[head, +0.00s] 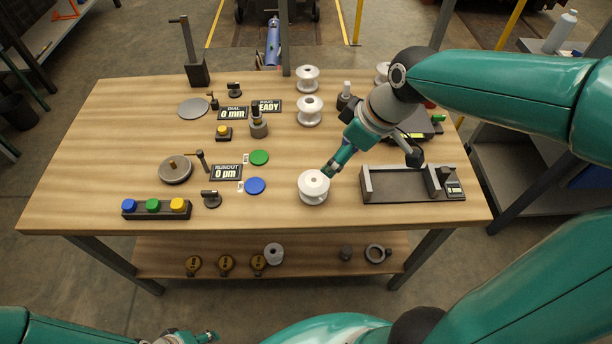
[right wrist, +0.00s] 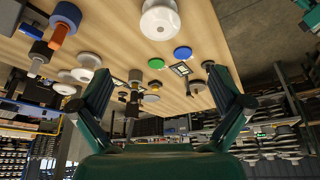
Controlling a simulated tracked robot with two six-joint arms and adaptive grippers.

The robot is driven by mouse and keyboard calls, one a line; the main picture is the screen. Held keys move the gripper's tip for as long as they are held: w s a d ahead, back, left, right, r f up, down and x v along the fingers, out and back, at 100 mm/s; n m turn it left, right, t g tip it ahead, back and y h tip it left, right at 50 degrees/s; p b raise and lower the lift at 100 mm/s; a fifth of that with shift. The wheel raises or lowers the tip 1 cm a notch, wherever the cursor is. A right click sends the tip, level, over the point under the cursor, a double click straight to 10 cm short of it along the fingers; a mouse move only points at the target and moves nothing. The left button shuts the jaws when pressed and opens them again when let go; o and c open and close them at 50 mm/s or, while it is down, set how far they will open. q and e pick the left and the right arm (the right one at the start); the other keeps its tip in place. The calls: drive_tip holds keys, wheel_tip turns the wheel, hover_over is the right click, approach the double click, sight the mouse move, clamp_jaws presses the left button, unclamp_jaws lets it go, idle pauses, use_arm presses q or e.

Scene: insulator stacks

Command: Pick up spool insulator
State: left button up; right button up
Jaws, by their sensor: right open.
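A white spool insulator (head: 313,190) stands upright near the table's front edge, right of the blue disc. My right gripper (head: 329,171) is at its upper right side in the head view, tilted down toward it. In the right wrist view the right gripper (right wrist: 160,78) has its fingers wide apart with nothing between them, and the spool (right wrist: 160,22) lies beyond the fingertips at the top. More white spools stand at the back, one (head: 309,112) in front of another (head: 307,78); a third (head: 382,70) is partly hidden by my right arm. My left gripper (head: 190,338) is low at the bottom edge, partly cut off.
A grey fixture (head: 412,186) lies right of the spool. Green (head: 259,157) and blue (head: 255,186) discs, a runout display (head: 226,172) and a button bar (head: 156,208) are to the left.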

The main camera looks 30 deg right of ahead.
sight(315, 180)
drive_tip(key=x, duration=1.6)
drive_tip(key=shift+f, duration=0.15)
drive_tip(key=c, duration=1.5)
